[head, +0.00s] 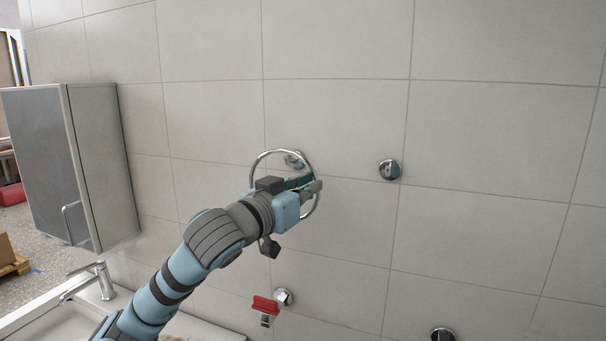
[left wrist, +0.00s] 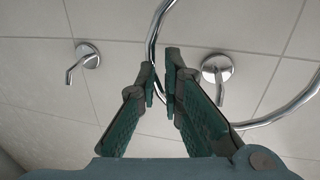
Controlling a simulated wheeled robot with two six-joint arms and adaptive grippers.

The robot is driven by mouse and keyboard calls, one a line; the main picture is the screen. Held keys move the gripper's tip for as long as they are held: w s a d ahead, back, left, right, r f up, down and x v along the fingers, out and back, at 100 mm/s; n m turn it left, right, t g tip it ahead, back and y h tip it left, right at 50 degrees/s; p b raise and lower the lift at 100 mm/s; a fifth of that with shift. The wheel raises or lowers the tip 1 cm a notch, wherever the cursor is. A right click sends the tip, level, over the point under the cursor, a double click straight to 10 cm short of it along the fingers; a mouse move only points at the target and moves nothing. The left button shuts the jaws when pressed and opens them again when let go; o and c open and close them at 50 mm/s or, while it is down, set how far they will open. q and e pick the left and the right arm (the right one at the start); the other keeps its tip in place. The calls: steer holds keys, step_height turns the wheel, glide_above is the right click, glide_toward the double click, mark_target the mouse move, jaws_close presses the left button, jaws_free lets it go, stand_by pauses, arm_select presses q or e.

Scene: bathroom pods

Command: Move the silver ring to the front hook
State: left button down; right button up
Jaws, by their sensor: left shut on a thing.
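The silver ring (head: 283,150) is a large thin chrome hoop held near the tiled wall. My left gripper (head: 311,186) is shut on the ring's right side in the head view. In the left wrist view the ring (left wrist: 152,38) curves past the fingertips (left wrist: 165,70), which hide part of it. One chrome hook (head: 294,160) appears inside the hoop, just under its top; whether the ring rests on it I cannot tell. Another hook (head: 389,169) to the right is bare. The left wrist view shows two hooks, at left (left wrist: 87,56) and right (left wrist: 217,68). My right gripper is not in view.
A lower wall fitting (head: 283,297) has a red object (head: 265,305) by it. Another round fitting (head: 443,334) is at the bottom edge. A mirrored cabinet (head: 85,165) and a sink with a tap (head: 103,279) stand left. The wall right of the ring is mostly free.

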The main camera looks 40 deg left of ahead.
mark_target(312, 207)
arm_select(q)
steer(key=shift+w+a+r+p, duration=0.1)
steer(key=shift+w+a+p, duration=0.2)
steer(key=shift+w+p, duration=0.55)
steer(key=shift+w+a+p, duration=0.3)
steer(key=shift+w+p, duration=0.2)
steer(key=shift+w, duration=0.5)
steer(key=shift+w+a+f+b, duration=0.1)
steer(key=shift+w+f+b, duration=0.15)
steer(key=shift+f+b, duration=0.65)
steer(key=shift+f, duration=0.1)
steer(key=shift+c, duration=2)
jaws_free()
steer(key=shift+s, duration=0.25)
steer(key=shift+s+d+b, duration=0.3)
steer(key=shift+s+d, duration=0.05)
steer(key=shift+s, duration=0.3)
steer(key=shift+o, duration=0.2)
